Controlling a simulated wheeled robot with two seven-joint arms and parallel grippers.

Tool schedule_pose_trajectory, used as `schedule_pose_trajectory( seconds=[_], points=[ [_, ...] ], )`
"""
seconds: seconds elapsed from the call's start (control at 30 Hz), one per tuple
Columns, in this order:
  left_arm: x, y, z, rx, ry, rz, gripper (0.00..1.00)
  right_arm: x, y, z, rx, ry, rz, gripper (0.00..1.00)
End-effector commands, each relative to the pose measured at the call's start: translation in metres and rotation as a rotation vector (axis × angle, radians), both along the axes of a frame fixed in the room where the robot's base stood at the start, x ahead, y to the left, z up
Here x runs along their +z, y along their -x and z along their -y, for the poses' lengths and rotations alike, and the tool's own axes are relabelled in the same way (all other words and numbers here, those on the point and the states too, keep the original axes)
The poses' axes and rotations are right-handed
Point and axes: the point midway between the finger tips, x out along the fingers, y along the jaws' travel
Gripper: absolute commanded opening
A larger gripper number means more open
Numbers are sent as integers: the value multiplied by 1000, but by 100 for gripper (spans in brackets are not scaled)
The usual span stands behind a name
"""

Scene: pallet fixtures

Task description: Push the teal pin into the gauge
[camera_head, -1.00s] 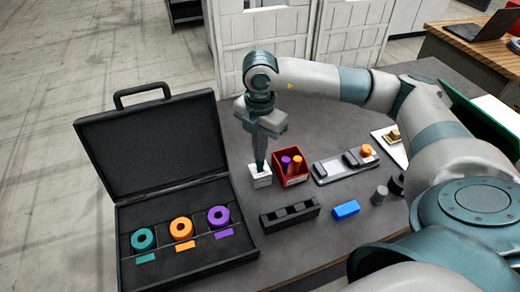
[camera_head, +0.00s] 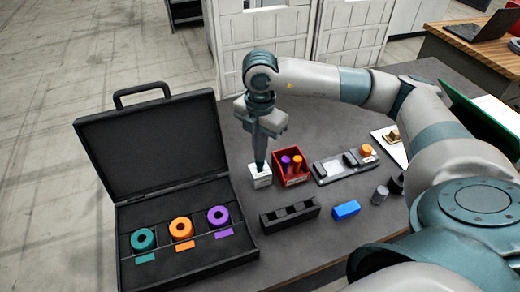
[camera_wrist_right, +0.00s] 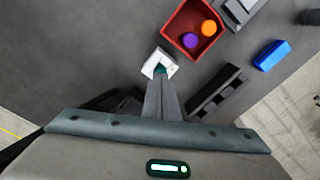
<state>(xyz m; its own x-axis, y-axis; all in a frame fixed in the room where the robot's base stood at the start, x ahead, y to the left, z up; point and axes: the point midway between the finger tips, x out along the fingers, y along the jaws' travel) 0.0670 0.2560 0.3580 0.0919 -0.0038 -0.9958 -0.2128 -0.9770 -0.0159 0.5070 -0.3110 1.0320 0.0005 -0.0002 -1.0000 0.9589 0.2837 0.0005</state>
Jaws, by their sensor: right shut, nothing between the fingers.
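The gauge is a small white block (camera_head: 261,180) standing on the dark table, left of the red bin. The teal pin (camera_wrist_right: 160,70) shows as a small teal patch at the top of the gauge (camera_wrist_right: 153,58) in the right wrist view; most of it is hidden by my fingers and the block. My right gripper (camera_head: 260,160) points down right above the gauge, its fingers shut with nothing between them and the tips at or very near the pin's top. I cannot tell how deep the pin sits. My left gripper is not in view.
A red bin (camera_head: 291,180) with a purple and an orange pin stands close right of the gauge. A black open case (camera_head: 185,255) with teal, orange and purple rings lies left. A black slotted block (camera_head: 290,216), a blue block (camera_head: 346,209) and a grey tray (camera_head: 333,172) are nearby.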

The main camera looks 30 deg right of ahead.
Motion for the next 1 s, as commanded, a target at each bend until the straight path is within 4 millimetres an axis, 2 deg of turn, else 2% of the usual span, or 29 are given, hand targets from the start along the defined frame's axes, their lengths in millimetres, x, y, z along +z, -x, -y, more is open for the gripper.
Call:
schedule_pose_trajectory(
  seconds=[1.0],
  points=[
    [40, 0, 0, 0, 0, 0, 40, 72, 0, 0, 1, 0, 0, 0]
  ],
)
